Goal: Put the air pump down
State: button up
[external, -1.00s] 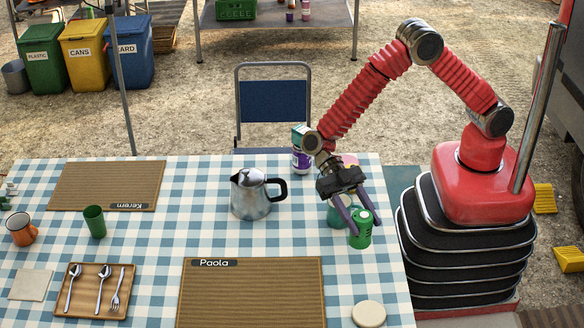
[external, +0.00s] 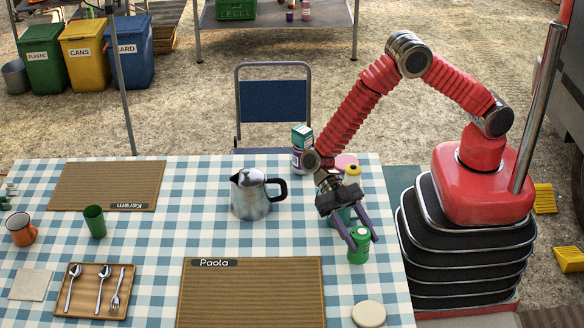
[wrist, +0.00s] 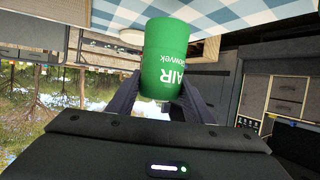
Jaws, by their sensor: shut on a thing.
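The air pump is a small green cylinder (external: 358,246) with white lettering, near the right edge of the checked table (external: 345,285). My gripper (external: 360,236) is shut on it, with a finger at either side of its upper part. The pump looks upright, at or just above the tablecloth; I cannot tell whether its base touches. In the wrist view the pump (wrist: 168,55) shows "AIR" between my two fingers, with the blue checked cloth beyond it.
A metal coffee pot (external: 250,197) stands to the left. Paola's mat (external: 250,295) and a pale round disc (external: 368,313) lie in front. Bare cloth lies between mat and pump.

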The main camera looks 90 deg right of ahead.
aim_at(364, 256)
jog(key=shift+f, duration=1.85)
jog(key=o, duration=1.3)
jog(key=shift+f, duration=0.1)
jog(key=v, duration=1.2)
